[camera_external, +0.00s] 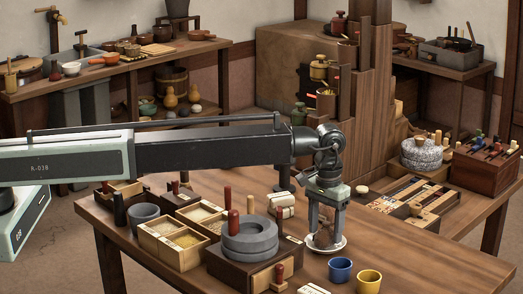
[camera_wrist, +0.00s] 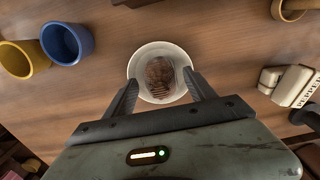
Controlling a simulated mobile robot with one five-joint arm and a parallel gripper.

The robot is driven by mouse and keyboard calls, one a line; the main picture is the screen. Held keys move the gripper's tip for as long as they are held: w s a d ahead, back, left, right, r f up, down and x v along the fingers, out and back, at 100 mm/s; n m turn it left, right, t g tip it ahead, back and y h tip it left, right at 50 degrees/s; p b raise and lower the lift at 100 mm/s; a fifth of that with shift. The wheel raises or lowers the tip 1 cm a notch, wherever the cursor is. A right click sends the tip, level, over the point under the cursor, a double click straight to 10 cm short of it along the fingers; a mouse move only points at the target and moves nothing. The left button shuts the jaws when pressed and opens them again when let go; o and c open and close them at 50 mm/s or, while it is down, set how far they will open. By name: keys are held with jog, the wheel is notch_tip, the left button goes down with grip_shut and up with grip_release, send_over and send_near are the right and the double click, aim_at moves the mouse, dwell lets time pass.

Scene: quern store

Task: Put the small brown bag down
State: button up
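The small brown bag (camera_wrist: 160,76) lies in a round white dish (camera_wrist: 137,67) on the wooden table. It looks dark brown, with ridges at its near end. In the external view the bag (camera_external: 323,238) shows low between my fingers, above the rim of the white dish (camera_external: 340,247). My gripper (camera_wrist: 160,80) points down over the dish with a finger on each side of the bag. Gaps show between the bag and both fingers, so the gripper looks open. In the external view my gripper (camera_external: 327,230) stands at the table's middle, its fingertips close to the dish.
A blue cup (camera_external: 340,269) and a yellow cup (camera_external: 369,281) stand in front of the dish. A grey stone quern (camera_external: 250,238) on a wooden box is to the left. Cream packets (camera_external: 284,200) lie behind it. The table is bare to the right of the cups.

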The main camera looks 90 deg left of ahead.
aim_at(326, 223)
notch_tip(326, 223, up, 13)
jog(key=p, duration=1.2)
jog(key=shift+f+p, duration=0.15)
jog(key=shift+p, duration=0.2)
